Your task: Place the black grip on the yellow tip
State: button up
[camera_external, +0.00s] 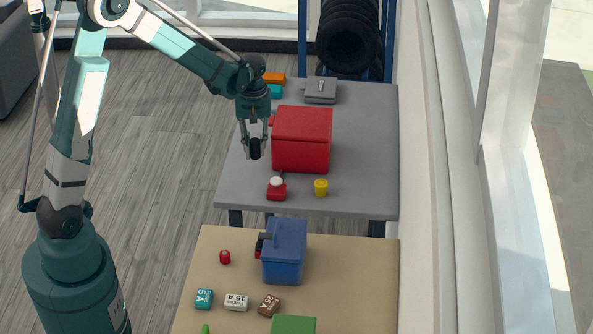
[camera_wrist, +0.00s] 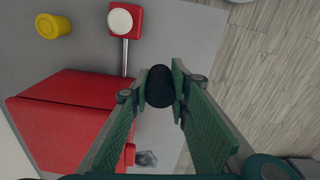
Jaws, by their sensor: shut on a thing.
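My gripper (camera_external: 255,141) is shut on the black grip (camera_external: 255,149) and holds it above the grey table, left of the red box. In the wrist view the black grip (camera_wrist: 160,88) sits between the two green fingers of my gripper (camera_wrist: 161,90). The yellow tip (camera_external: 321,187) is a short yellow cylinder at the front right of the grey table. It also shows at the upper left of the wrist view (camera_wrist: 53,26). The grip is apart from the yellow tip.
The red box (camera_external: 301,140) stands close to the right of my gripper. A red block with a white button (camera_external: 276,187) sits left of the yellow tip. A grey case (camera_external: 320,90) lies at the back. The tan table (camera_external: 215,245) in front holds a blue box (camera_external: 284,252) and several small blocks.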

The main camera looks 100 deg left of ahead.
jog(key=w+d+r+p, duration=0.1)
jog(key=w+r+p, duration=0.15)
jog(key=w, duration=0.85)
notch_tip(320, 180, up, 2)
jog(key=m+p, duration=0.2)
send_over(321, 182)
jog(key=shift+r+b, duration=0.15)
jog(key=shift+b, duration=0.15)
jog(key=shift+f, duration=3.15)
jog(key=shift+f, duration=1.85)
jog(key=shift+f+b, duration=0.2)
jog(key=shift+b, duration=0.2)
jog(key=o, duration=0.9)
